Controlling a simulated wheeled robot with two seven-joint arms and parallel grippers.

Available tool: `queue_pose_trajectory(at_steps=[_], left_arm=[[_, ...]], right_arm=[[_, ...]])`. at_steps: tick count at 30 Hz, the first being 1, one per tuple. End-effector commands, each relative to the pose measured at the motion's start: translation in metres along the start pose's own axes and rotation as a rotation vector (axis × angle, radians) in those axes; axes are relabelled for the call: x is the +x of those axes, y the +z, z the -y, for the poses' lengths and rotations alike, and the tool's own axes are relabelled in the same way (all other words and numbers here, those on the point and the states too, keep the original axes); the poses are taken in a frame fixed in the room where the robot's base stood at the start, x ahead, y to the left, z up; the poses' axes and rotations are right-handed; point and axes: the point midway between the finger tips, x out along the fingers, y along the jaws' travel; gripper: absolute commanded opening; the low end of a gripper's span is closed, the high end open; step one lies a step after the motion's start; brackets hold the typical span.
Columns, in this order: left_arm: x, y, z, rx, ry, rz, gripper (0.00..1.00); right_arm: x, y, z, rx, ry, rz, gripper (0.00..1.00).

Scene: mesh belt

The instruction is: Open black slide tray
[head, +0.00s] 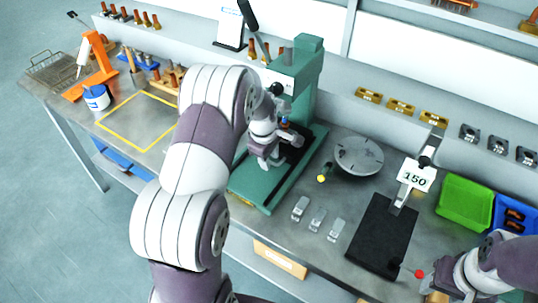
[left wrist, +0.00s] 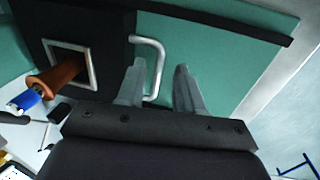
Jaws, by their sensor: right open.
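The black slide tray (left wrist: 95,25) sits on the green base of the press (head: 307,75). Its silver U-shaped handle (left wrist: 160,62) shows in the left wrist view. My left gripper (left wrist: 158,88) is open, with one finger on each side of the handle bar; contact cannot be told. In the head view my left gripper (head: 267,158) is at the front of the press, and my arm and hand hide much of the tray. A square silver frame on the tray holds a copper-coloured part with a blue end (left wrist: 50,85). My right gripper (head: 440,286) is low at the right, partly cut off.
A round grey plate (head: 358,156) and several small metal blocks (head: 317,219) lie right of the press. A yellow-outlined area (head: 140,118) is left.

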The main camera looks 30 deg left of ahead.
Motion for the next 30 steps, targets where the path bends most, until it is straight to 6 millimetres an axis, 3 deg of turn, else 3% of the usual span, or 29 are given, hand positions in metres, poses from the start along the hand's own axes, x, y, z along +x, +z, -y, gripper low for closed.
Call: queue_pose_trajectory(at_steps=[6, 9, 30], left_arm=[[0.0007, 0.0001, 0.0, 0.001, 0.0, 0.0, 0.33], [0.0006, 0.0001, 0.0, 0.001, 0.0, 0.0, 0.0], [-0.0004, -0.0001, -0.0006, 0.0, 0.002, -0.001, 0.0]], right_arm=[[0.0003, 0.0, 0.0, 0.0, 0.0, 0.0, 0.51], [0.0002, 0.0, 0.0, 0.0, 0.0, 0.0, 0.51], [0.0001, 0.0, 0.0, 0.0, 0.0, 0.0, 0.51]])
